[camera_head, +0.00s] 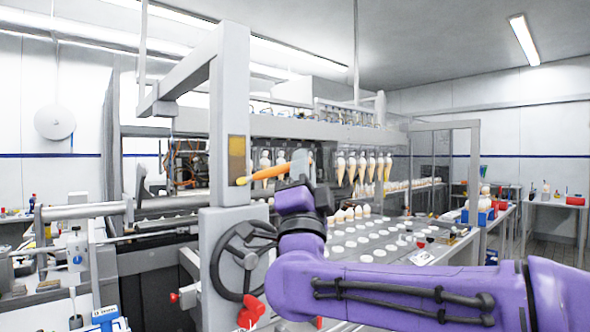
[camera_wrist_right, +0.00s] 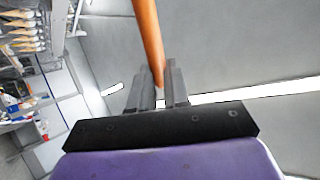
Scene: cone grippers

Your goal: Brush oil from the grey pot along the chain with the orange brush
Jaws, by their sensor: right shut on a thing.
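The orange brush (camera_head: 268,174) is held up in front of the machine, pointing left with its tip near the grey upright post. My right gripper (camera_head: 303,165) is shut on its right end. In the right wrist view, the orange handle (camera_wrist_right: 148,38) rises from between the two dark fingers of my right gripper (camera_wrist_right: 160,88). The brush appears clear of other surfaces, though its distance from the post is hard to tell. I cannot make out the grey pot or the chain in either view. My left gripper is not in view.
A black handwheel (camera_head: 243,258) and a red knob (camera_head: 251,312) are on the machine's near side. Cones (camera_head: 363,170) hang in a row behind my right gripper. A perforated conveyor plate (camera_head: 372,243) stretches beyond my right arm. Side tables stand left and right.

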